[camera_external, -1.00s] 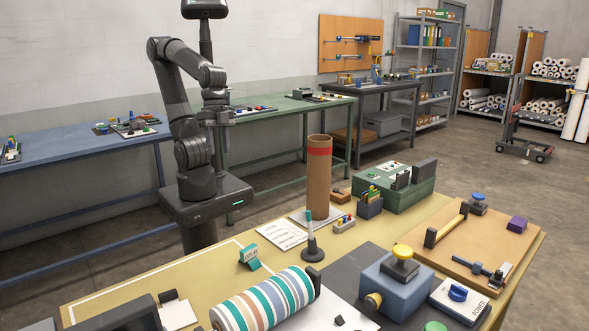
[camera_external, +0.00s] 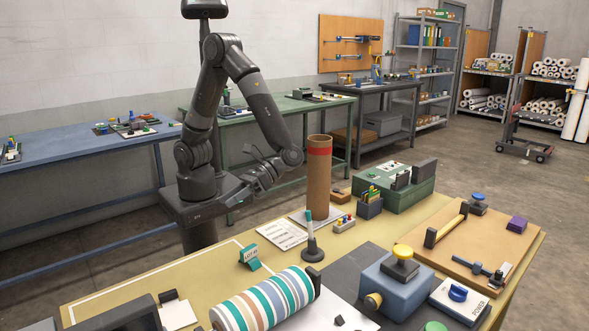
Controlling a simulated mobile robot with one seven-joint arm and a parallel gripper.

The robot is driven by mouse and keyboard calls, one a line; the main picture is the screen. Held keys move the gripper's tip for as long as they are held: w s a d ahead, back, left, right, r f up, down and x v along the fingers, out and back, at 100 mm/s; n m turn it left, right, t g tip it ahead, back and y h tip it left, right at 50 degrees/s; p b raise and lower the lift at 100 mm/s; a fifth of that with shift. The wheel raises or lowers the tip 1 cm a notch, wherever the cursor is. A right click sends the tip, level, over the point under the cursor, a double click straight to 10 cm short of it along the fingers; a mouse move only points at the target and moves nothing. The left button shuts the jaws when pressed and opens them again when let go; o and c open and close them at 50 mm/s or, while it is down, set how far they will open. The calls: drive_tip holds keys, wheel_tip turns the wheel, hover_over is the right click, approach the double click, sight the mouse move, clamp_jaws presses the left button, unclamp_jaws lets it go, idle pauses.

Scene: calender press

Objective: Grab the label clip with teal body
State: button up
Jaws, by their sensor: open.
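My gripper (camera_external: 232,201) is in the air above and behind the clip, near my own base. It is open and apart from the clip. The fingers are small and dark in this view, so their exact direction is hard to tell.
A striped roll (camera_external: 262,303) lies right in front of the clip. A printed sheet (camera_external: 281,234) lies behind. The tan table (camera_external: 190,268) is clear left of the clip.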

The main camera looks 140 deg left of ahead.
drive_tip(key=w+a+f+n+t+h, duration=0.3)
drive_tip(key=w+f+n+t+h, duration=0.15)
drive_tip(key=w+n, duration=0.2)
approach(241, 253)
drive_tip(key=shift+w+d+r+m+g+y, duration=0.1)
drive_tip(key=shift+w+d+r, duration=0.1)
drive_tip(key=shift+d, duration=0.35)
drive_tip(key=shift+w+d+r+m+g+y, duration=0.1)
drive_tip(key=shift+d+r+m+g, duration=0.1)
drive_tip(key=shift+d, duration=0.35)
drive_tip(key=shift+w+d+r+m+g+y, duration=0.1)
drive_tip(key=shift+w+d+r, duration=0.1)
drive_tip(key=shift+d, duration=0.35)
drive_tip(key=d, duration=0.5)
drive_tip(key=shift+w+f, duration=0.35)
drive_tip(key=shift+f, duration=0.05)
drive_tip(key=shift+c, duration=0.2)
clamp_jaws()
